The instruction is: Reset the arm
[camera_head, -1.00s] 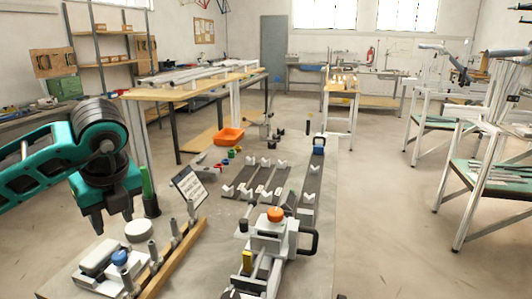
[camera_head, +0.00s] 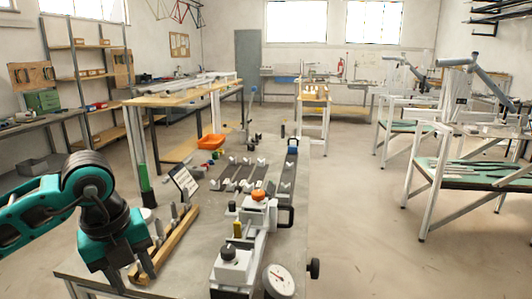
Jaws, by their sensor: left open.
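My left gripper (camera_head: 132,274) hangs from the teal and black left arm (camera_head: 88,190) at the lower left. My right gripper is out of view.
A clamp fixture (camera_head: 250,235) with an orange knob and a dial gauge (camera_head: 278,281) stand at the table's near right. Behind are a sign (camera_head: 185,182), dark rails (camera_head: 245,175) and an orange tray (camera_head: 211,141). Open floor (camera_head: 365,230) lies to the right.

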